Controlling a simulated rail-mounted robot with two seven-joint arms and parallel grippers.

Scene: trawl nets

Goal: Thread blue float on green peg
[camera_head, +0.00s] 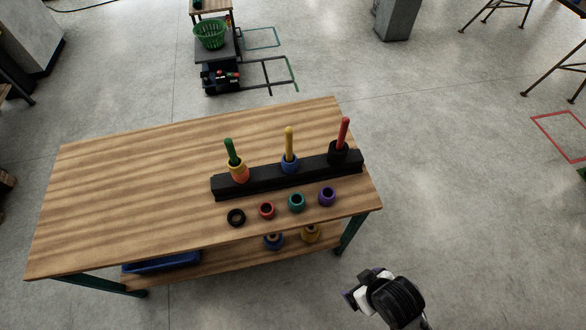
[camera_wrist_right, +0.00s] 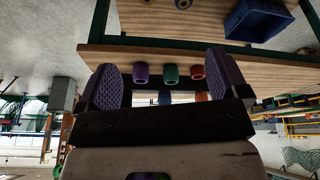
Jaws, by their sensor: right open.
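The green peg (camera_head: 230,150) stands at the left end of a black rack, with a yellow float (camera_head: 238,164) and an orange-red float (camera_head: 241,176) around its lower part. A blue float (camera_head: 289,164) sits around the yellow peg (camera_head: 289,142). Another blue float (camera_head: 273,242) rests on the lower shelf under the tabletop. My right gripper (camera_head: 359,290) is off the table's front right corner, apart from all floats. In the right wrist view its two purple-padded fingers (camera_wrist_right: 164,72) are spread with nothing held between them. My left gripper is not in view.
The red peg (camera_head: 344,132) carries a black float (camera_head: 339,153). Black (camera_head: 236,217), red (camera_head: 266,211), teal (camera_head: 297,202) and purple (camera_head: 327,196) floats line the front edge. The shelf holds a yellow float (camera_head: 311,234) and a blue bin (camera_head: 165,263). The tabletop's left side is clear.

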